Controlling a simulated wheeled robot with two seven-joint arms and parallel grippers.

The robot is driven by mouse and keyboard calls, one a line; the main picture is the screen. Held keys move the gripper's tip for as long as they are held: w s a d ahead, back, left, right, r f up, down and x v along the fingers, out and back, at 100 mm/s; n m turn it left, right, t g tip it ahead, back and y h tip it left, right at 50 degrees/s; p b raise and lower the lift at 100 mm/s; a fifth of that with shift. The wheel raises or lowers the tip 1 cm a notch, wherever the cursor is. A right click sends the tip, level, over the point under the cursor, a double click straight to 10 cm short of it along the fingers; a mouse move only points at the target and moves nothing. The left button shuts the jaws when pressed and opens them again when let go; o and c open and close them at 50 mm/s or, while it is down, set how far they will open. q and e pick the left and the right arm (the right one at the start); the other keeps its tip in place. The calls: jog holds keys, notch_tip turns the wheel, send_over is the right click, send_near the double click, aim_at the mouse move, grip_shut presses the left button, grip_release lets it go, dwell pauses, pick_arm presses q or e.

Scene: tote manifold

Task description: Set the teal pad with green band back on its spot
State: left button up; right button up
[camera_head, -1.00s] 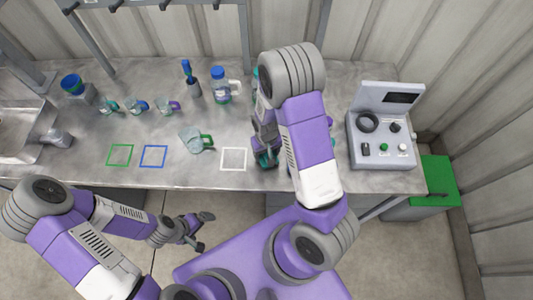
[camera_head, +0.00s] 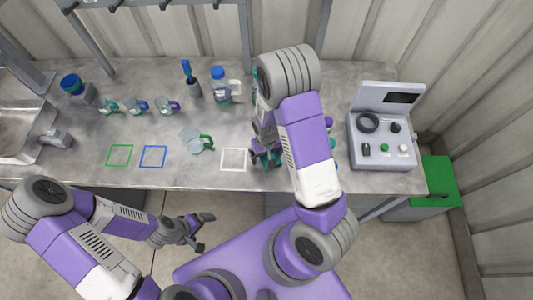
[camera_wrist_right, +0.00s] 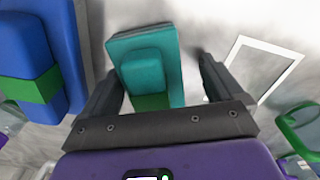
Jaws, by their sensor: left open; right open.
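The teal pad with green band (camera_wrist_right: 148,62) is in the right wrist view, lying between the two fingers of my right gripper (camera_wrist_right: 155,85). The fingers are open, with a gap visible on both sides of the pad. In the head view, my right gripper (camera_head: 265,153) is low over the bench, just right of the white square outline (camera_head: 233,159), and mostly covers the teal pad. The white outline also shows at the right of the wrist view (camera_wrist_right: 268,68). My left gripper (camera_head: 193,232) is open and empty in front of the bench.
A blue pad with green band (camera_wrist_right: 38,60) is left of the teal pad in the wrist view. A green outline (camera_head: 119,155) and a blue outline (camera_head: 153,156) are empty on the bench. A beaker with green handle (camera_head: 194,143) stands left of the white outline. A control box (camera_head: 381,140) is to the right.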

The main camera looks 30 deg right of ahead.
notch_tip(320, 180, up, 12)
jog(key=shift+r+p, duration=0.1)
jog(key=shift+p, duration=0.85)
pick_arm(q)
notch_tip(320, 180, up, 2)
jog(key=shift+r, duration=0.1)
jog(key=shift+s, duration=0.1)
pick_arm(e)
jog(key=shift+s, duration=0.1)
